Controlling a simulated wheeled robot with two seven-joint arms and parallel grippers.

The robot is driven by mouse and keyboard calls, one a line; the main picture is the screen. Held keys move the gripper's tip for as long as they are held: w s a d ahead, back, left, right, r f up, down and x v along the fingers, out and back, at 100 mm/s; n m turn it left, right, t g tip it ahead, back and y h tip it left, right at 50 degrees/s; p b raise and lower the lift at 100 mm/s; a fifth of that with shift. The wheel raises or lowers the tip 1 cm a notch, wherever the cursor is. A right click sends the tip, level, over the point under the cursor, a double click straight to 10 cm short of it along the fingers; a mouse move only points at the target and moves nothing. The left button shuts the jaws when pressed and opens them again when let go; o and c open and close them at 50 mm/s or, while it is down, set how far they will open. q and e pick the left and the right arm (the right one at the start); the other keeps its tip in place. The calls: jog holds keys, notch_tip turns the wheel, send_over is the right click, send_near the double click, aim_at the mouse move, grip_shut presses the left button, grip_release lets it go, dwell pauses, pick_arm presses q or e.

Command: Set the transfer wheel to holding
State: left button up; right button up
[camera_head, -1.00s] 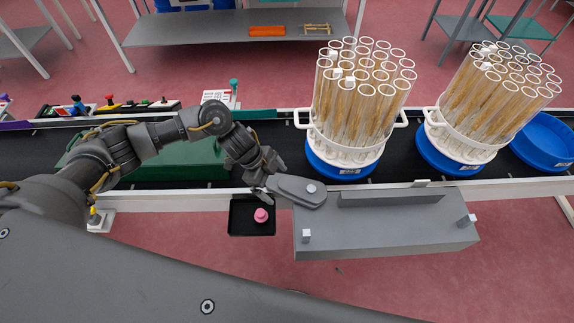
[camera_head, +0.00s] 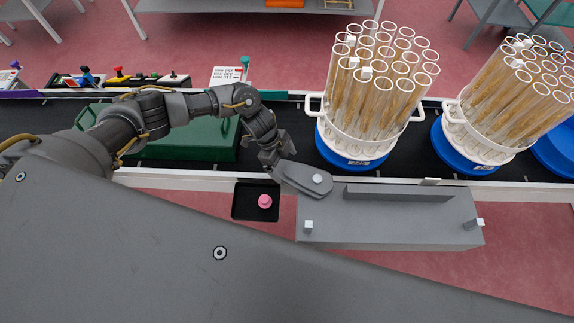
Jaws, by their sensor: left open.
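No plain wheel shape shows, and I cannot tell whether this plate belongs to the transfer wheel. My left gripper (camera_head: 274,159) is open and points down at the plate's narrow left end, very close to it. I cannot tell whether they touch. A black tray (camera_head: 240,210) with a pink knob (camera_head: 265,201) is just below and left of the plate. My right gripper is out of view.
Two white racks of glass tubes holding wheat ears (camera_head: 372,100) (camera_head: 510,105) stand on blue round bases on the dark conveyor (camera_head: 295,125). A green case (camera_head: 185,145) lies behind my left arm. Small coloured controls (camera_head: 120,76) and a white card (camera_head: 226,76) line the far edge.

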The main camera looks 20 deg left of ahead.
pick_arm(q)
jog(key=shift+x, duration=1.4)
jog(key=shift+c, duration=0.2)
